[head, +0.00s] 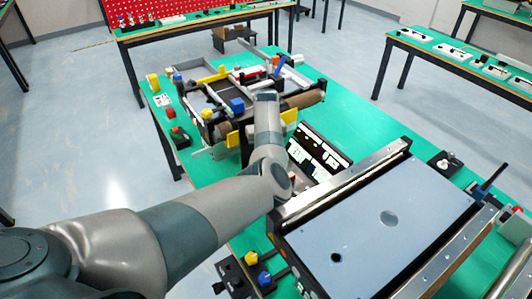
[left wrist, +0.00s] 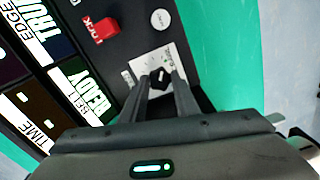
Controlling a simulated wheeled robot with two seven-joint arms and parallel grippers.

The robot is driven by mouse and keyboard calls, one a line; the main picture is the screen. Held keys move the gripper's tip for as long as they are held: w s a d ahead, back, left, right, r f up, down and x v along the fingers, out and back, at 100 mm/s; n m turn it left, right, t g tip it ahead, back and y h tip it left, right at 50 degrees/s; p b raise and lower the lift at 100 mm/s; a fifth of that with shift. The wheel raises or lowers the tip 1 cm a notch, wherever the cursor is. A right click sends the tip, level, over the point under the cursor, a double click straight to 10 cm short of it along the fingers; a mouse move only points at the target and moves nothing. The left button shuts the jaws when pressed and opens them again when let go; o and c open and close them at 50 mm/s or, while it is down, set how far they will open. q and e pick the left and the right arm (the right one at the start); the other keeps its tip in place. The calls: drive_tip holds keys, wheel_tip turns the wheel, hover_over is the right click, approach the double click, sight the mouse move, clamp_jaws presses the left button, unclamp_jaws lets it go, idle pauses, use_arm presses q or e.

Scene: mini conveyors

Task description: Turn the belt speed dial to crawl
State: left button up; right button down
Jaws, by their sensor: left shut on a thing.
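The belt speed dial (left wrist: 160,76) is a small dark knob with a light mark on top, on a pale plate of the black control panel (left wrist: 122,68). The plate's markings are too small to read. In the left wrist view my left gripper (left wrist: 162,84) has a fingertip on each side of the dial and is shut on it. In the head view the panel (head: 323,152) stands on the green table, partly behind my left arm; the dial and gripper are hidden there. My right gripper is not in view.
A red switch (left wrist: 105,28) and lit display tiles (left wrist: 88,92) are beside the dial. A conveyor (head: 385,225) lies in front right of the panel. Another conveyor assembly (head: 245,88) stands behind it. A box with yellow and blue knobs (head: 252,258) is at the near edge.

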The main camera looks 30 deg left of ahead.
use_arm(q)
drive_tip(key=shift+r+m, duration=0.1)
drive_tip(key=shift+m, duration=0.4)
drive_tip(key=shift+w, duration=0.1)
drive_tip(key=o, duration=1)
drive_tip(key=shift+o, duration=0.2)
wheel_tip(320, 180, up, 17)
drive_tip(key=b, duration=0.4)
drive_tip(key=shift+r, duration=0.2)
